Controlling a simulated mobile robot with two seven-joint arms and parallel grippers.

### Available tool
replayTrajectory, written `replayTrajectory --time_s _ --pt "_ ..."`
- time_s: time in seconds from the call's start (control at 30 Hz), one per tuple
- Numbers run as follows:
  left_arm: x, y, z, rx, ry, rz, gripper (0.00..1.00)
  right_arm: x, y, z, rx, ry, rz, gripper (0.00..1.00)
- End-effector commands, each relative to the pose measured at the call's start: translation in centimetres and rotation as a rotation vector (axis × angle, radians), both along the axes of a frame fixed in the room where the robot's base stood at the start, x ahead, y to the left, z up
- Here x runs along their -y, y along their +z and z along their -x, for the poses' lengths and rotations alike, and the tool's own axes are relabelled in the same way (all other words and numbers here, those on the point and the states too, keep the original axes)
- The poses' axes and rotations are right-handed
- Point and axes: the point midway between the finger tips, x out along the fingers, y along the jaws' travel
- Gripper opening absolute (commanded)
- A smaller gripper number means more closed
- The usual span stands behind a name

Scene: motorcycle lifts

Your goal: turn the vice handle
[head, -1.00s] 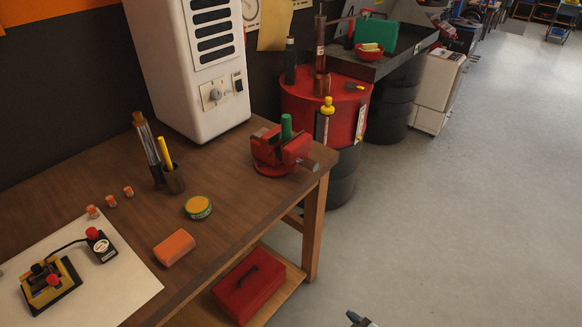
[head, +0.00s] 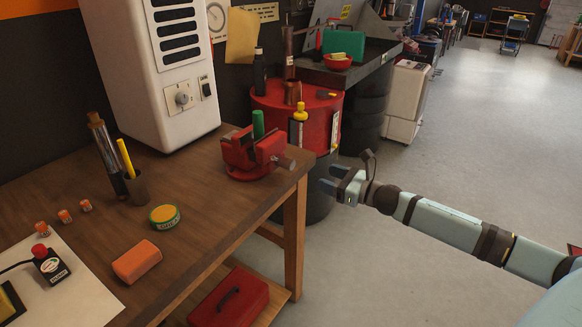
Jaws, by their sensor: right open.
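The red vice (head: 243,158) sits on the right end of the wooden workbench. A green cylinder (head: 258,124) stands upright at the vice jaws. My right gripper (head: 328,178) is open and empty. It shows to the right of the vice, apart from it, with its fingers pointing left towards the grey piece. My left gripper is not in view.
The bench (head: 205,200) holds a white cabinet (head: 160,80), an orange block (head: 137,262), a round tin (head: 165,215) and a holder (head: 137,188) with a yellow stick. A red drum (head: 320,117) stands behind my right gripper. Open floor lies at right.

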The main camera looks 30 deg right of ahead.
Motion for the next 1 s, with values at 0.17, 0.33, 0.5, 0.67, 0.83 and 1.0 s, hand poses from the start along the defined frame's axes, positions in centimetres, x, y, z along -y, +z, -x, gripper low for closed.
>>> replayTrajectory --time_s 0.17,0.33,0.5,0.67,0.83,1.0 --pt "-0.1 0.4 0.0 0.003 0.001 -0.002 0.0 -0.9 0.3 -2.3 0.002 -0.001 -0.002 0.6" --pt "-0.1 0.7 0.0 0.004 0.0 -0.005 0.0 -1.9 0.3 -4.7 0.001 -0.001 -0.004 0.6" --pt "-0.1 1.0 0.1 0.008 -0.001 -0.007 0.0 -3.0 0.3 -7.2 0.0 -0.002 -0.005 0.6" --pt "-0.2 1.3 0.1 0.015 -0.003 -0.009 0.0 -4.0 0.3 -9.5 0.0 -0.001 -0.005 0.6" --pt "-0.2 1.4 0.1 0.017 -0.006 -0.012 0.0 -4.7 0.1 -11.1 -0.001 -0.002 -0.006 0.6" --pt "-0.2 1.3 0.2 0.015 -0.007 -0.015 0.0 -4.9 0.0 -11.8 -0.002 -0.001 -0.005 0.6"
